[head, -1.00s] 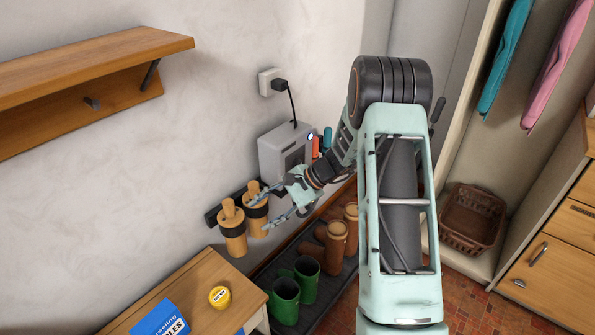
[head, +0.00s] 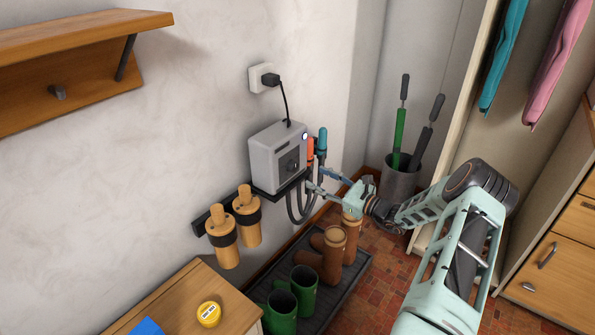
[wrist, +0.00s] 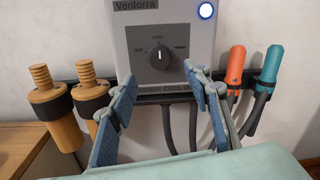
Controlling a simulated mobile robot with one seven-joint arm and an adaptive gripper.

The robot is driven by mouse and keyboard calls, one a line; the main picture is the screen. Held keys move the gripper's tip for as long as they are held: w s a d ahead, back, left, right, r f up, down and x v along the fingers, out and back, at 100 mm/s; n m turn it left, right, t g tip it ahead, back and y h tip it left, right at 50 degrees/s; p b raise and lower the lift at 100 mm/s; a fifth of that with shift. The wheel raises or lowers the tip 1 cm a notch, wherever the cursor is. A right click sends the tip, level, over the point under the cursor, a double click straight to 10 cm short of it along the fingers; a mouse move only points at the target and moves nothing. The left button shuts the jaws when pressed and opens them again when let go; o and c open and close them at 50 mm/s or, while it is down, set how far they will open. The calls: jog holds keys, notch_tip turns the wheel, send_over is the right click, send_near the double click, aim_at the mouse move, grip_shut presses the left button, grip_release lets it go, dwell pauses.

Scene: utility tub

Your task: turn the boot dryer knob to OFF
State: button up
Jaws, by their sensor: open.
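The boot dryer (head: 277,157) is a grey box on a wall rail, with a lit blue-white lamp (wrist: 206,10) at its upper right. Its round dark knob (wrist: 159,56) sits in a dark panel in the wrist view, with its white pointer near upright. The labels around the knob are too small to read surely. The knob also shows in the head view (head: 292,165). My gripper (head: 326,185) is open and empty in front of the dryer, to its lower right in the head view. In the wrist view its fingers (wrist: 159,82) stand apart on either side below the knob, not touching it.
Wooden boot forms (head: 222,236) hang left of the dryer; orange (wrist: 235,66) and teal (wrist: 270,64) hose ends hang right. A bench (head: 180,300) and wall shelf (head: 75,65) are at left.

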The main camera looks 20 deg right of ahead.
aim_at(295, 167)
jog(key=b+x, duration=0.1)
jog(key=x, duration=0.8)
jog(key=shift+c, duration=0.4)
jog(key=c, duration=1.1)
